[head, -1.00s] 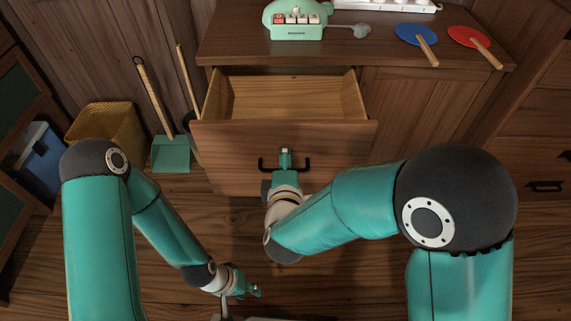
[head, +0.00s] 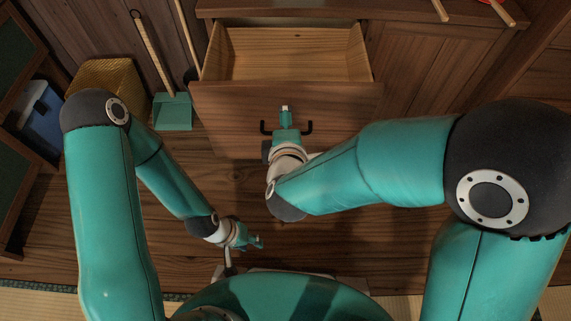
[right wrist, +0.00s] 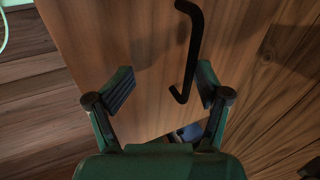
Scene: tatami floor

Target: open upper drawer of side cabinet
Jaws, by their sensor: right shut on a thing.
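The wooden upper drawer (head: 230,105) of the side cabinet (head: 430,60) is pulled well out, and its bare, empty inside shows in the head view. Its black bar handle (head: 307,128) is on the front. My right gripper (head: 286,112) is at the handle; in the right wrist view the handle (right wrist: 188,65) passes between the fingers of this gripper (right wrist: 165,90), close to the right one, and the gripper is shut on it. My left gripper (head: 258,242) hangs low in front of the drawer, away from it and empty; its finger gap is too small to judge.
A green dustpan (head: 172,112), a yellow woven basket (head: 105,82) and a blue bin (head: 40,120) stand left of the cabinet. Paddle handles (head: 440,10) show on the cabinet top. Wooden floor (head: 130,225) is clear in front.

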